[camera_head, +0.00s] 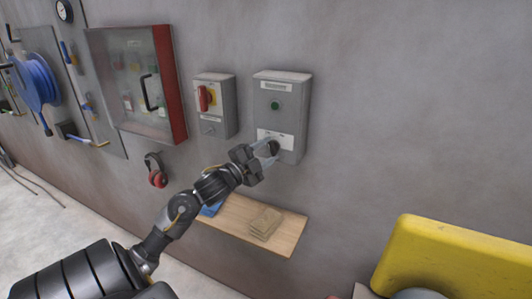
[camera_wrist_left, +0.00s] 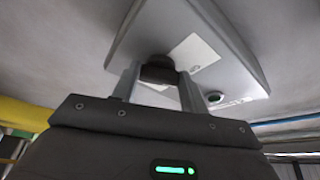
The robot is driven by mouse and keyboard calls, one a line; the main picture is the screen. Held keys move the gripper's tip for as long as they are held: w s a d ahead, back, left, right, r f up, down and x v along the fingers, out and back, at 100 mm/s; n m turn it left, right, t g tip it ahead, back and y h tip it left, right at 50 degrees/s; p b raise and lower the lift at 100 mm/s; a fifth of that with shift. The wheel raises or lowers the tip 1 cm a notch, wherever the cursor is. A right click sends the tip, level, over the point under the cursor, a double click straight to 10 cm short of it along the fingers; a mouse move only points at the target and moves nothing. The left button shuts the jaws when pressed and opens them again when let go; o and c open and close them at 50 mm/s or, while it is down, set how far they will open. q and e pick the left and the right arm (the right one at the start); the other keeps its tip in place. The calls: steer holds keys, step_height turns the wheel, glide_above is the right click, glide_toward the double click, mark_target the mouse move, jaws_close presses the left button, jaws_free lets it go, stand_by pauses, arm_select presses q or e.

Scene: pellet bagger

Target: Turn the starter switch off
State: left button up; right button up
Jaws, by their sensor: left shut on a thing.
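The starter box (camera_head: 287,108) is a grey box on the wall with a green button or lamp (camera_head: 275,106) on its upper front and a white label lower down. A dark rotary switch (camera_head: 273,147) sits on the label. My left gripper (camera_head: 266,153) is at this switch, its fingers on either side of it. The knob's exact setting is hidden by the fingers. My right gripper is not in view.
A smaller grey box (camera_head: 216,118) with a red and yellow handle hangs just left of the starter box. A wooden shelf (camera_head: 285,240) with a tan pad is below. A red-sided cabinet (camera_head: 168,80) is further left, and a yellow machine part (camera_head: 450,255) stands at lower right.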

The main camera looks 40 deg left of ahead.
arm_select(q)
steer(key=shift+f+n, duration=0.1)
steer(key=shift+n, duration=0.5)
steer(key=o, duration=1)
steer(key=shift+s, duration=0.1)
steer(key=shift+s+f+b, duration=0.2)
steer(key=shift+s+b, duration=0.1)
steer(key=shift+s+a+f+b, duration=0.1)
steer(key=shift+s+f+b, duration=0.3)
steer(key=shift+s, duration=1.25)
steer(key=shift+s+f+b, duration=0.15)
steer(key=shift+s+b, duration=0.45)
steer(key=shift+s, duration=1.05)
steer(key=shift+s+a+f+b, duration=0.1)
steer(key=shift+s+f+b, duration=0.3)
steer(key=shift+s, duration=1.25)
steer(key=shift+d, duration=0.1)
